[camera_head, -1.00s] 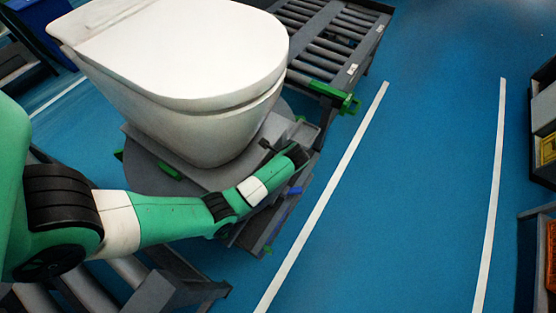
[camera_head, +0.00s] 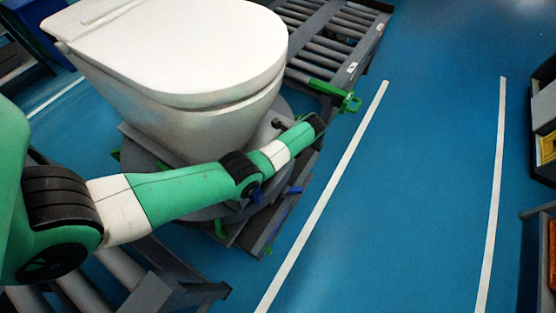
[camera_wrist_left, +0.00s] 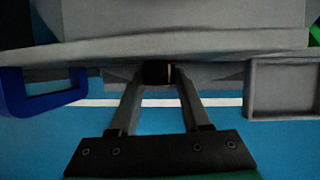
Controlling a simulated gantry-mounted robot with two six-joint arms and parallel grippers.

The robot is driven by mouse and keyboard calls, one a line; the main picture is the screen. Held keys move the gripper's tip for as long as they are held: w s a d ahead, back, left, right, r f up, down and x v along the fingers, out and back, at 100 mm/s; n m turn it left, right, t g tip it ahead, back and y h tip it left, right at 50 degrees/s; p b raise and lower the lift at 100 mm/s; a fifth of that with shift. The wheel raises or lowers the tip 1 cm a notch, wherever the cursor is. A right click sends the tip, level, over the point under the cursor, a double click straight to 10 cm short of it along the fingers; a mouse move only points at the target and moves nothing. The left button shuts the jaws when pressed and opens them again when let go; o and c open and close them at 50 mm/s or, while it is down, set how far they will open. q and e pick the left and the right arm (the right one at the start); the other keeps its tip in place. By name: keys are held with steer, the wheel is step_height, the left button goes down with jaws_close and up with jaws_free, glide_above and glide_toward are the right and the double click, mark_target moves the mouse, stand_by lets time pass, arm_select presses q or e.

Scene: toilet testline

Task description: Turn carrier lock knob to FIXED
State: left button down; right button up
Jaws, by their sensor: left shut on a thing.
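The carrier lock knob (camera_wrist_left: 159,73) is a small black piece with a thin yellowish mark, at the upper middle of the left wrist view. My left gripper (camera_wrist_left: 158,82) is shut on it, with one grey finger on each side. The knob sits under the edge of a grey carrier plate (camera_wrist_left: 190,47). In the head view my left arm reaches across the front of the carrier below the toilet, and its fingers and the knob are hidden. Any FIXED marking is too small or hidden to read. My right gripper is in neither view.
A white toilet (camera_head: 190,50) stands on the carrier, close to my left arm. A blue handle (camera_wrist_left: 42,100) and a grey open frame (camera_wrist_left: 285,88) flank the gripper. A roller conveyor (camera_head: 325,45) lies behind. Blue floor to the right is clear.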

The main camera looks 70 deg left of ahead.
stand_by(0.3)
arm_select(q)
steer(key=shift+c, duration=1.8)
jaws_free()
steer(key=shift+r, duration=0.1)
steer(key=p+v, duration=0.4)
steer(key=v, duration=0.7)
steer(key=shift+w+p, duration=0.15)
steer(key=shift+p, duration=0.15)
steer(key=shift+d+r, duration=0.1)
steer(key=shift+r, duration=0.05)
